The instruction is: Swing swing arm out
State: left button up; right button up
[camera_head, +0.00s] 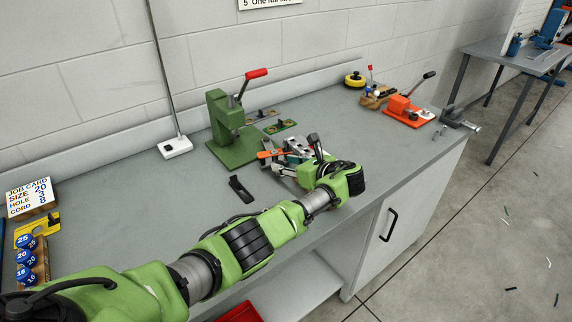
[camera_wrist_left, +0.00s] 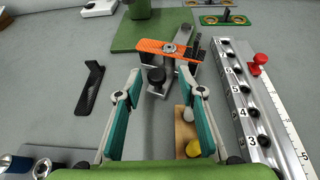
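An orange ribbed arm (camera_wrist_left: 165,49), which looks like the swing arm, lies crosswise on a grey metal bracket (camera_wrist_left: 186,75) with a round pivot. It also shows in the head view as an orange arm (camera_head: 268,154). I cannot tell whether a finger touches anything. In the head view my left gripper (camera_head: 292,158) is over the bench and partly hides the fixture. My right gripper is not in view.
A numbered steel rail (camera_wrist_left: 250,100) with a red knob lies right of the fingers. A green press (camera_head: 229,130) with a red-handled lever stands behind. A black bracket (camera_head: 239,189) lies to the left. An orange clamp tool (camera_head: 404,110) stands farther right on the grey bench.

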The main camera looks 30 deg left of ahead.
pick_arm(q)
jog(key=shift+s+r, duration=0.1)
jog(key=v, duration=1.2)
